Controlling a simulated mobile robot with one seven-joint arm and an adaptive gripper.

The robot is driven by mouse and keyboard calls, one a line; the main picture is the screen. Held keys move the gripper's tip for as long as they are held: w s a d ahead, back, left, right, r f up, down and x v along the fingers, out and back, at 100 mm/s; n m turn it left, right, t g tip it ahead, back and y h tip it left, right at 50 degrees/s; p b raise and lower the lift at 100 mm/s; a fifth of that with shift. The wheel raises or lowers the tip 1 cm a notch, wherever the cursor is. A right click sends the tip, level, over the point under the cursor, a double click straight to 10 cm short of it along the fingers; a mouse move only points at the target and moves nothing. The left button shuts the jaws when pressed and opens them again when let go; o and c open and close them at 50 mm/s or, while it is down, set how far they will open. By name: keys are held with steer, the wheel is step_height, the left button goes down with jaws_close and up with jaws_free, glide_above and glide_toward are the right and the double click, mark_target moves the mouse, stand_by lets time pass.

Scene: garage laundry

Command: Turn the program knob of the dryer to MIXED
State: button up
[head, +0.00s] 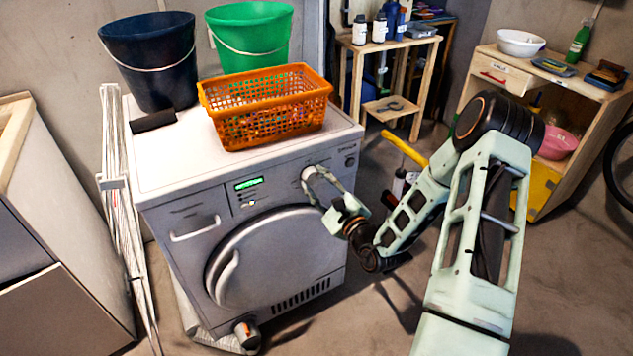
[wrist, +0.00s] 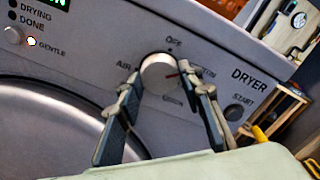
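The white dryer (head: 180,250) stands at the left of centre in the head view, its front panel facing me. A label below is too blurred to read. My gripper (wrist: 160,72) is open, with one finger on each side of the knob. Contact with the knob cannot be made out.
A START button (wrist: 234,112) is right of the knob. A lit GENTLE light (wrist: 31,41) is at the far left of the panel. An orange basket (head: 265,108) and two buckets, dark blue (head: 150,60) and green (head: 250,35), stand on the dryer. Wooden shelves (head: 480,90) stand behind my arm.

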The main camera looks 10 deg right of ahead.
steer(key=c, duration=0.5)
steer(key=shift+c, duration=0.2)
steer(key=shift+m, duration=0.3)
steer(key=m+p, duration=0.4)
steer(key=m, duration=0.1)
steer(key=shift+r, duration=0.1)
steer(key=shift+s+a+m+p, duration=0.1)
steer(key=shift+m+p, duration=1.35)
steer(key=shift+m, duration=0.55)
steer(key=o, duration=1.2)
steer(key=shift+c, duration=0.2)
